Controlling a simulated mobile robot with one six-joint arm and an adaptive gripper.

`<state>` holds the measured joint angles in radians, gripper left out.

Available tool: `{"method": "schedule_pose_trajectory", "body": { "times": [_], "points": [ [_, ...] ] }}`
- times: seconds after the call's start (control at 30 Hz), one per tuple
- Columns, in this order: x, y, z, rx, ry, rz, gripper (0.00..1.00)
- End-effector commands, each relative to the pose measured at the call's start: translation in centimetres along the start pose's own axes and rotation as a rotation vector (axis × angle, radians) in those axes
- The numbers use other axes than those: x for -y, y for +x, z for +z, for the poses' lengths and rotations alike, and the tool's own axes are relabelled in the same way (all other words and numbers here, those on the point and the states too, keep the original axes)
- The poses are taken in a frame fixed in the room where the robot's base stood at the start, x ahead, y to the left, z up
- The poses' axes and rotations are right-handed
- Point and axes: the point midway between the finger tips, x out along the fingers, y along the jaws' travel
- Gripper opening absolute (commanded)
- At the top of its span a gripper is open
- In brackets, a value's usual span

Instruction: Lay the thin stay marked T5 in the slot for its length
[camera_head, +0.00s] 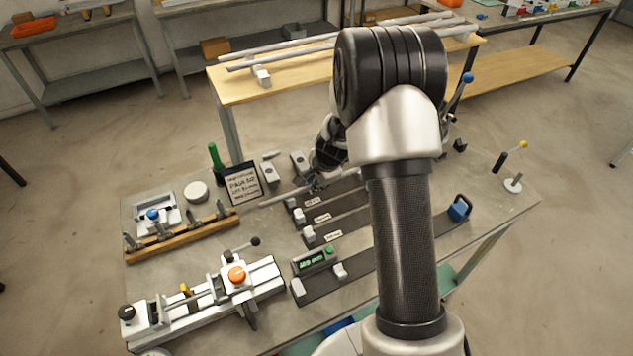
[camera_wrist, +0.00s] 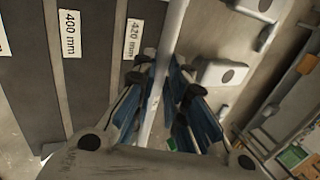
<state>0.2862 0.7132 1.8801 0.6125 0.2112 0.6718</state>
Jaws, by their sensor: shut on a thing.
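The thin stay (camera_wrist: 175,28) is a light grey rod. It runs between the blue-padded fingers of my gripper (camera_wrist: 160,80), which is shut on it; a small mark shows on it, too small to read. In the head view my gripper (camera_head: 314,184) is at the far end of the slot group, and the stay (camera_head: 278,198) sticks out to its left. Dark slot strips lie beside it: the wrist view shows the 420 mm strip (camera_wrist: 118,85) next to the stay and the 400 mm strip (camera_wrist: 75,90) farther left. I cannot tell how high the stay is.
Grey blocks (camera_wrist: 222,73) lie right of the stay. A measuring strip with green display (camera_head: 314,260) lies nearer. Long rods (camera_head: 290,51) lie on the back table.

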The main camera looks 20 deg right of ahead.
Motion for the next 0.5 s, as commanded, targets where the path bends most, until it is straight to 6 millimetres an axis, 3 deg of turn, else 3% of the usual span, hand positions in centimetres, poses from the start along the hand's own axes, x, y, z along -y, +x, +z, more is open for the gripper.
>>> {"method": "schedule_pose_trajectory", "body": {
  "times": [0.37, 0.4, 0.5],
  "points": [
    [-0.11, 0.38, -0.02, -0.001, -0.001, -0.001, 0.0],
    [-0.11, 0.38, -0.02, -0.001, -0.001, -0.001, 0.14],
    [-0.12, 0.38, -0.02, -0.001, -0.001, -0.001, 0.21]
  ]
}}
